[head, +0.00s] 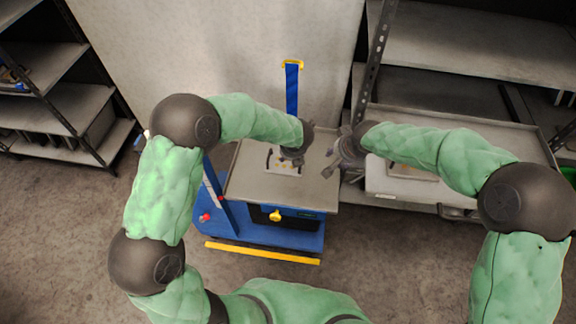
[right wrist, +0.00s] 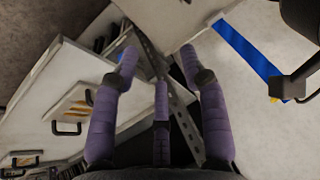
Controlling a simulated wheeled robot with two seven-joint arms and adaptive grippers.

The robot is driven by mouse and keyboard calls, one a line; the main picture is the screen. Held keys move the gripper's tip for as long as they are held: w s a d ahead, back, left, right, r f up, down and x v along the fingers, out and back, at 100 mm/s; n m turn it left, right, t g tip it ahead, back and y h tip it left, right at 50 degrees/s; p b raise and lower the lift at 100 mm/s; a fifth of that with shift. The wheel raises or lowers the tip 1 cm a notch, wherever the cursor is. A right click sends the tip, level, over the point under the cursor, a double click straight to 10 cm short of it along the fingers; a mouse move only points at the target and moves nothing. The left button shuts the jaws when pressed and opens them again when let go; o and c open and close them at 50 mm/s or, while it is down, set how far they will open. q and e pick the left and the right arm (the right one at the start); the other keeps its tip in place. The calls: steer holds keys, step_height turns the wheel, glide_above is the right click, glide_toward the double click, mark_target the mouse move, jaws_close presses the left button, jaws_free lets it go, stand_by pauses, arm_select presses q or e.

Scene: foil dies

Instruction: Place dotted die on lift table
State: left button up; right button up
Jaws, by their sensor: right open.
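The lift table (head: 315,194) has a grey top on a blue base and stands in the middle of the head view. A pale flat die (head: 284,167) with dark handles and small yellowish marks lies on its top; the marks are too small to tell the pattern. My left gripper (head: 291,157) is over the die's back right part and hides some of it; I cannot tell whether it touches or is closed. My right gripper (head: 331,165) is open and empty at the table's right edge. Its spread purple fingers (right wrist: 158,77) show in the right wrist view.
A shelf rack with a pulled-out tray (head: 459,198) stands right of the lift table. In the right wrist view, a handled die with orange-brown marks (right wrist: 78,101) lies on it. A blue upright (head: 292,90) rises behind the table. Another rack (head: 60,105) stands at left.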

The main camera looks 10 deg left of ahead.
steer(key=shift+v, duration=2.4)
steer(key=shift+a, duration=0.15)
